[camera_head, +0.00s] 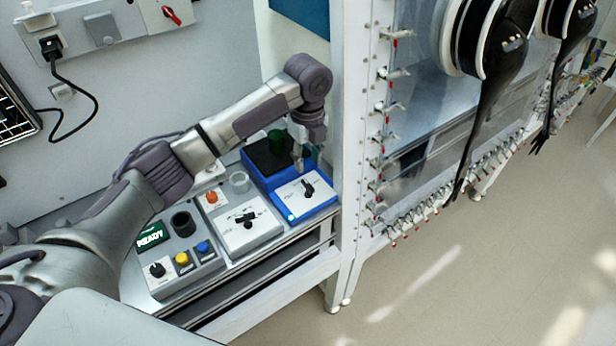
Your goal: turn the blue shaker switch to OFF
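The blue shaker (327,205) stands at the right end of the bench. Its white front panel carries a black rotary switch (307,190), and a small cyan light (291,217) glows at the panel's front left corner. The switch markings are too small to read. My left gripper (301,163) points down just behind the switch, over the back of the panel. It appears apart from the switch. Its fingers are small and partly overlapped, so I cannot tell whether they are open or shut. My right gripper is out of view.
Left of the shaker stands a white unit (248,234) with a black knob, then a grey box (186,262) with a READY display and buttons. A white frame post (350,120) rises close at the right. A glovebox with black gloves (497,75) stands beyond.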

